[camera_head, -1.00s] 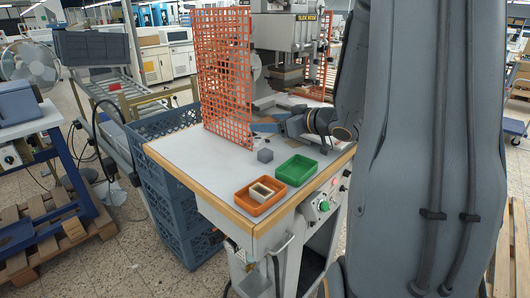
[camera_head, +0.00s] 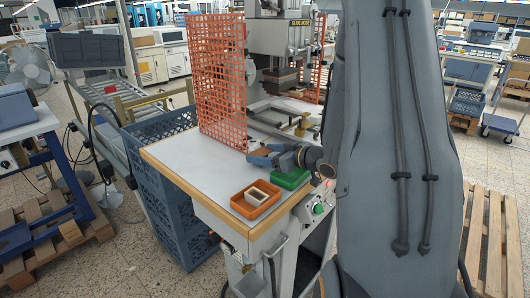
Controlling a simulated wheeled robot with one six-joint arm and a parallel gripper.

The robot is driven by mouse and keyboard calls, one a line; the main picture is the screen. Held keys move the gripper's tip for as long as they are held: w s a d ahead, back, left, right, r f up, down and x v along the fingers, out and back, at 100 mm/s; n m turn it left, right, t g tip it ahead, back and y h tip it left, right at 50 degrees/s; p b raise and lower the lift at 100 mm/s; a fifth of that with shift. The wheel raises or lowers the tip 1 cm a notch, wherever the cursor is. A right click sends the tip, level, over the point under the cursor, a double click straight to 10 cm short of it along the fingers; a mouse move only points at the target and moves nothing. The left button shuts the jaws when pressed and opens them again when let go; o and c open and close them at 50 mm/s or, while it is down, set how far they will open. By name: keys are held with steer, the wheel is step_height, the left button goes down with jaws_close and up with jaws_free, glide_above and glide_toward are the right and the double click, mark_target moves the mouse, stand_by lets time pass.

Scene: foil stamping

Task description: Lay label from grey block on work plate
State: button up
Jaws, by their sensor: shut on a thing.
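My gripper (camera_head: 262,157), with blue fingers, is low over the white table top, just behind the orange tray. It is at the place where the small grey block stood, and the block is now hidden behind the fingers. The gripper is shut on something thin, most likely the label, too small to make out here. The work plate appears to be the flat grey surface (camera_head: 290,104) below the press head, behind the orange mesh guard; I cannot make out its edges.
An orange tray (camera_head: 238,207) with a pale square frame (camera_head: 257,196) stands at the table's front. A green tray (camera_head: 291,179) is beside it, partly covered by my arm. The orange mesh guard (camera_head: 218,75) stands between the free left tabletop (camera_head: 185,155) and the press.

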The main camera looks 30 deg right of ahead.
steer(key=shift+f, duration=0.15)
steer(key=shift+f, duration=0.1)
steer(key=o, duration=1)
steer(key=shift+b, duration=0.55)
